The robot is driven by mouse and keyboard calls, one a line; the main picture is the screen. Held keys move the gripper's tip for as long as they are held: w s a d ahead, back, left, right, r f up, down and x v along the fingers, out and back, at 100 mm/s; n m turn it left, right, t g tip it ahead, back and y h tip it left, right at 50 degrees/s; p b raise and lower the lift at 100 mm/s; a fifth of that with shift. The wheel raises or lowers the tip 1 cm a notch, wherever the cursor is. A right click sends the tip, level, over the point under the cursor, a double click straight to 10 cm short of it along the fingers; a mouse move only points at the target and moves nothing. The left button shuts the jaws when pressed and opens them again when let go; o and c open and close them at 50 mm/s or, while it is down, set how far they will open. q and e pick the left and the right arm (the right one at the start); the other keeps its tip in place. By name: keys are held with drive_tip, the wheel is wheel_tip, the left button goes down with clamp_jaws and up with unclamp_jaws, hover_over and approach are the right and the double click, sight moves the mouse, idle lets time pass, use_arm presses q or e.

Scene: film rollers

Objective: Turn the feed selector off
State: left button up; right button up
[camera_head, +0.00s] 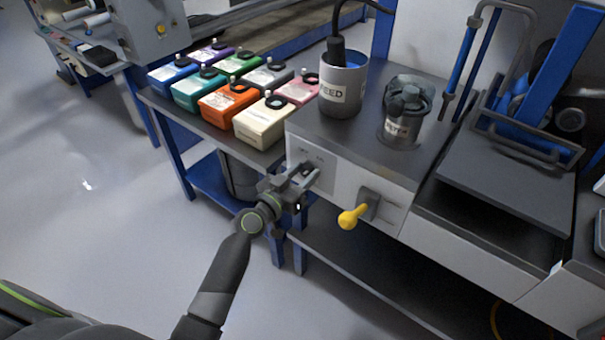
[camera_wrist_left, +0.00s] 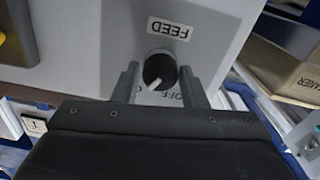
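The feed selector (camera_wrist_left: 160,71) is a round black knob with a white pointer mark, on the light front panel (camera_wrist_left: 95,55) below a FEED label (camera_wrist_left: 168,28) that reads upside down in the left wrist view. The pointer is angled down and left there; an OFF marking (camera_wrist_left: 175,96) is partly hidden below the knob. My left gripper (camera_head: 308,178) is at the panel's left part in the head view. In the left wrist view its fingers (camera_wrist_left: 159,84) are apart, one on each side of the knob. I cannot tell whether they touch it. My right gripper is not in view.
A yellow lever (camera_head: 350,217) sticks out of the panel to the right. A FEED pot (camera_head: 341,95) and a metal jar (camera_head: 400,130) stand on top of the unit. Several coloured bottles, including a cream one (camera_head: 262,122), stand at left. Open floor (camera_head: 80,190) lies left.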

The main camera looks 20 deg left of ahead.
use_arm(q)
drive_tip(key=c, duration=0.6)
drive_tip(key=shift+o, duration=0.2)
drive_tip(key=shift+n, duration=0.4)
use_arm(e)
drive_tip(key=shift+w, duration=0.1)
use_arm(q)
drive_tip(key=shift+n, duration=0.6)
drive_tip(key=n, duration=0.7)
drive_tip(key=shift+a+f+n, duration=0.1)
drive_tip(key=shift+n, duration=1.2)
drive_tip(key=shift+p, duration=0.3)
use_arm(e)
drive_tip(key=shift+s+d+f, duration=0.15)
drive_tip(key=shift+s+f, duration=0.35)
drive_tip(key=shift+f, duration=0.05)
use_arm(q)
drive_tip(key=shift+n, duration=0.3)
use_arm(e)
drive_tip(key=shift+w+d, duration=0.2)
